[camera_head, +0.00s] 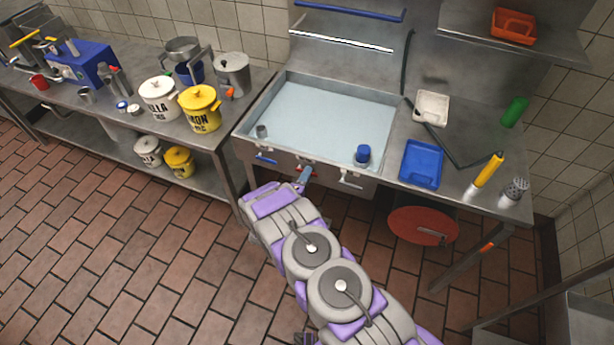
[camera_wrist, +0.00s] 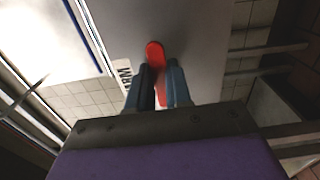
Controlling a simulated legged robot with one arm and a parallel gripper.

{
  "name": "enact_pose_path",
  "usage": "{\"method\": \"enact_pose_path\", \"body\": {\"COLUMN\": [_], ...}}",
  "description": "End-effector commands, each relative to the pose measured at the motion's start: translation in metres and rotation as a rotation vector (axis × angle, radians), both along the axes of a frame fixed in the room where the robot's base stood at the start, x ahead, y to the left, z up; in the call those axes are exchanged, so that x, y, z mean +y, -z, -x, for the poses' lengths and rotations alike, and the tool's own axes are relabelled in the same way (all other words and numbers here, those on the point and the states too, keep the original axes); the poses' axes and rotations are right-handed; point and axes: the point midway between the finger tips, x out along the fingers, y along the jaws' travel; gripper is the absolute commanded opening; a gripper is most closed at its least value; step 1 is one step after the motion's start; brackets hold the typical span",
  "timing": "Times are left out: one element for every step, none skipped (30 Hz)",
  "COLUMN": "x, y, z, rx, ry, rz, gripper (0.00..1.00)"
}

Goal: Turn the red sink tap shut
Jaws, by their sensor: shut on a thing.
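The red sink tap (camera_wrist: 154,55) is a rounded red lever on the grey front panel of the sink, seen in the wrist view. A little of its red shows beside my gripper in the head view (camera_head: 314,170). My gripper (camera_wrist: 158,80) has its two blue-grey fingers on either side of the red lever, shut on it. In the head view my gripper (camera_head: 303,178) reaches the middle of the sink's front panel. The lower part of the tap is partly hidden between the fingers.
The sink (camera_head: 330,120) holds pale water, a metal cup (camera_head: 262,131) and a blue cup (camera_head: 362,154). A blue-handled tap (camera_head: 265,159) and a white-handled tap (camera_head: 349,180) flank the red one. A blue tray (camera_head: 422,164) lies right. Tiled floor (camera_head: 130,250) is open at left.

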Motion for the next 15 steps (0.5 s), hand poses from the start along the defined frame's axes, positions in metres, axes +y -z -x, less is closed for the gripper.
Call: {"method": "enact_pose_path", "body": {"x": [0.0044,0.0044,0.0044,0.0044,0.0043,0.0039,0.0036,0.0033,0.0029,0.0026,0.0024,0.0022,0.0018,0.0012,0.0004], "y": [0.0018,0.0018,0.0018,0.0018,0.0018,0.0016,0.0014,0.0012,0.0008,0.0006,0.0003,0.0001,-0.0001,-0.0003,-0.0004], "z": [0.0004,0.0004,0.0004,0.0004,0.0005,0.0005,0.0006,0.0007,0.0010,0.0011,0.0011,0.0013,0.0014,0.0014,0.0014], "rx": [0.005,0.005,0.005,0.005,0.005,0.005,0.004,0.004,0.002,0.002,0.001,0.001,0.001,0.001,0.001], "ry": [-0.011,-0.011,-0.011,-0.011,-0.011,-0.010,-0.009,-0.008,-0.008,-0.007,-0.006,-0.006,-0.005,-0.005,-0.004], "rz": [0.001,0.001,0.001,0.000,0.001,0.000,0.001,0.001,0.000,0.000,0.000,0.000,0.000,-0.001,-0.001], "gripper": [0.00,0.00,0.00,0.00,0.22,0.26,0.28,0.31,0.35,0.38,0.41,0.45,0.45,0.45,0.45]}}
